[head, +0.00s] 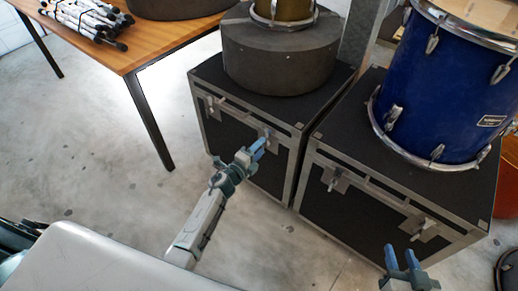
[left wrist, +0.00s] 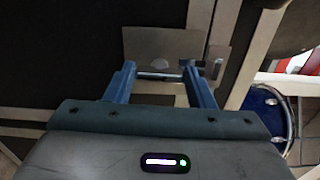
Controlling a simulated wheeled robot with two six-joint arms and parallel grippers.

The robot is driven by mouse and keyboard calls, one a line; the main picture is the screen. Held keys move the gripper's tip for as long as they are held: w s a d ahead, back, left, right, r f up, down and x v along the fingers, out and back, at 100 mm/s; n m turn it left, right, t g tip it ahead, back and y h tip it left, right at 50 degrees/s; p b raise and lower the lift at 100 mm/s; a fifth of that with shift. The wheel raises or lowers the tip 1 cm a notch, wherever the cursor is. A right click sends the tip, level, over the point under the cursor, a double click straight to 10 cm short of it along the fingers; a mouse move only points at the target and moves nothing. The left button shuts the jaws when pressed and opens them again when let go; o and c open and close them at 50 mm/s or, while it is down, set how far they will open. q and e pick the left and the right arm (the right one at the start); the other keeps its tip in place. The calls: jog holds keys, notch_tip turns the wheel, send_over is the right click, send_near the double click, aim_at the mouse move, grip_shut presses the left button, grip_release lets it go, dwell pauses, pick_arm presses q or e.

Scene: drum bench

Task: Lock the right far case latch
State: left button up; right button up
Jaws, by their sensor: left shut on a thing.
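The far case (head: 233,137) is the black, metal-edged case left of the other one. Its right latch (head: 267,134) is on the front face near the right corner. My left gripper (head: 259,147) is shut on this latch; its blue fingers partly hide it in the head view. The left wrist view shows the latch's metal bar (left wrist: 160,75) between the fingers of the left gripper (left wrist: 163,80), in front of a square metal plate (left wrist: 160,45). The left latch (head: 214,106) of this case is free. My right gripper (head: 403,260) is open and empty at the lower right.
The second case (head: 355,216) stands to the right with a blue drum (head: 440,90) on top. A round dark case (head: 280,55) sits on the far case. A wooden table (head: 135,45) is at upper left. Grey floor is free between.

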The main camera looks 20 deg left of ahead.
pick_arm(q)
jog(key=o, duration=1)
jog(key=shift+s, duration=0.1)
jog(key=v, duration=1)
jog(key=shift+s+a+p, duration=0.2)
jog(key=shift+s+p, duration=0.1)
pick_arm(e)
jog(key=s+f+g, duration=0.2)
jog(key=shift+s+a+f, duration=0.15)
jog(key=shift+a+f, duration=0.1)
jog(key=shift+f, duration=0.05)
